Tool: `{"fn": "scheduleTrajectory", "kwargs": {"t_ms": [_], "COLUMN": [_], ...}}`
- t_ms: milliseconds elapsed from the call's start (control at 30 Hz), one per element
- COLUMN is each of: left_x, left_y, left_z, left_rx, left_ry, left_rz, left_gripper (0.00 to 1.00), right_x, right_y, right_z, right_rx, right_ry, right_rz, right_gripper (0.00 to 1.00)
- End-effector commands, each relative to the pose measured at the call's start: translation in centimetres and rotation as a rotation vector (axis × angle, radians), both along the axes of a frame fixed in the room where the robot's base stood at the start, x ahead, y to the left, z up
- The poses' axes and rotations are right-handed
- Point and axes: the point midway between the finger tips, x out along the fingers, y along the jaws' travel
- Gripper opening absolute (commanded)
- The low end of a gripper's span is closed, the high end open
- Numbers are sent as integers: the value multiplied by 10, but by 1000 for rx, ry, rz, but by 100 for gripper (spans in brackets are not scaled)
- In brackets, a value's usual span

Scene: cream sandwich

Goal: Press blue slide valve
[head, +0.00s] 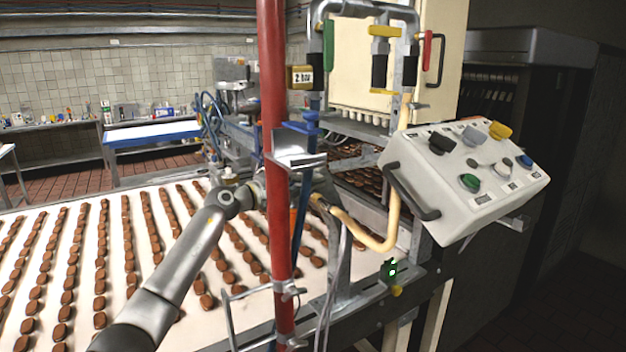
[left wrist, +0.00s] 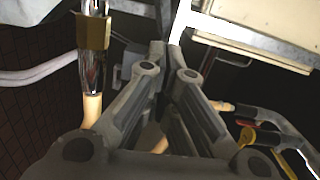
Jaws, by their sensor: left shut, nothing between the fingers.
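A round blue button (head: 525,161) is on the control box. My left arm reaches in from the left, and my left gripper (head: 318,192) is behind the red pole, below the blue fitting and apart from it. The pole hides part of the gripper. In the left wrist view its fingers (left wrist: 167,50) are closed together and empty. I cannot make out the blue fitting there. My right gripper is not in view.
The red pole (head: 274,150) stands in front of my left gripper. The white conveyor (head: 110,220) carries rows of brown pieces. The control box (head: 460,185) is at right, with a cream hose (head: 372,238) beside it. Pipes with yellow, green and red handles hang above.

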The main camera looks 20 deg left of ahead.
Motion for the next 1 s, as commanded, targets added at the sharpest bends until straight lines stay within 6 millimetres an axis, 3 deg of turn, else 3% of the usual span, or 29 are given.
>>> {"fn": "scheduleTrajectory", "kwargs": {"t_ms": [233, 500, 600, 1000], "left_x": [-26, -64, -74, -82], "left_y": [20, 42, 49, 54], "left_z": [-4, -4, -2, 0], "left_rx": [7, 8, 3, 2], "left_ry": [-3, -1, -2, -1], "left_rz": [4, 2, 2, 1], "left_gripper": [0, 0, 0, 0], "right_x": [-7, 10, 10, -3], "right_y": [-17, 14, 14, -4], "right_z": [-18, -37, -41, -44], "right_rx": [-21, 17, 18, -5], "right_ry": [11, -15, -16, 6], "right_rz": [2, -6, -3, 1], "right_gripper": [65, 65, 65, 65]}}
